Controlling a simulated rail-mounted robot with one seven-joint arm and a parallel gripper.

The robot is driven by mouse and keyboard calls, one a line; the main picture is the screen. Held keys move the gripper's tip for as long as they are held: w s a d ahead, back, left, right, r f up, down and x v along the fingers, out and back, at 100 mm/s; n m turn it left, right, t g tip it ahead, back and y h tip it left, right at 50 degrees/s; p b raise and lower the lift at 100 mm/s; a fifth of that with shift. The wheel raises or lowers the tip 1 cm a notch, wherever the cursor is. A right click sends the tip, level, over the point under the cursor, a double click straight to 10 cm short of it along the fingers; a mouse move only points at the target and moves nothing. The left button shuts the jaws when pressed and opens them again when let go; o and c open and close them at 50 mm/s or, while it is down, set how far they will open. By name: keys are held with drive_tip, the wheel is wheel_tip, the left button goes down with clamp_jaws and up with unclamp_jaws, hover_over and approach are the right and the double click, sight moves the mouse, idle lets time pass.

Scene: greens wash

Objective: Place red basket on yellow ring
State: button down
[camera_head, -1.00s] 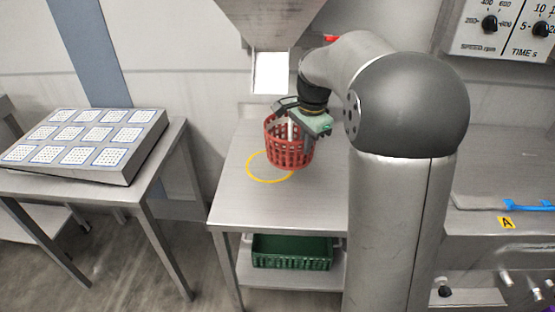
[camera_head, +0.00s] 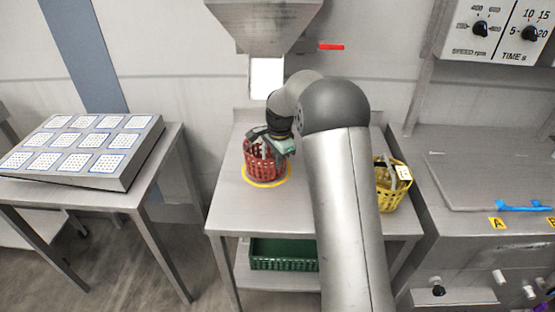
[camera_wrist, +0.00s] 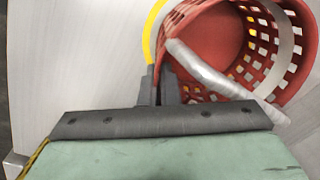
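The red basket (camera_head: 262,161) is over the yellow ring (camera_head: 267,184) on the steel table, under the hopper. The ring's front edge shows below the basket, and a yellow arc (camera_wrist: 150,40) shows left of the basket in the wrist view. I cannot tell whether the basket touches the table.
A yellow basket (camera_head: 390,188) stands at the table's right side, beside my arm. A green crate (camera_head: 284,256) is on the shelf below. The hopper (camera_head: 264,22) hangs above. A panel with white patterned squares (camera_head: 85,148) is on the left table.

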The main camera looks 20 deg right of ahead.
drive_tip(key=shift+f, duration=0.2)
drive_tip(key=c, duration=1.7)
unclamp_jaws()
drive_tip(key=shift+r, duration=0.1)
wheel_tip(320, 180, up, 11)
drive_tip(key=s+a+r+n, duration=0.1)
drive_tip(key=s+a+n, duration=0.15)
drive_tip(key=s, duration=0.65)
drive_tip(key=s+a+r+n, duration=0.15)
drive_tip(key=s+n, duration=0.25)
drive_tip(key=s, duration=0.4)
drive_tip(key=s+f+n, duration=0.2)
drive_tip(key=s, duration=0.5)
drive_tip(key=s+f+n, duration=0.2)
drive_tip(key=s+n, duration=0.1)
drive_tip(key=s, duration=0.4)
drive_tip(key=s+f+n, duration=0.2)
drive_tip(key=s+n, duration=0.1)
drive_tip(key=s, duration=0.4)
drive_tip(key=shift+a+f, duration=0.15)
drive_tip(key=shift+a, duration=0.15)
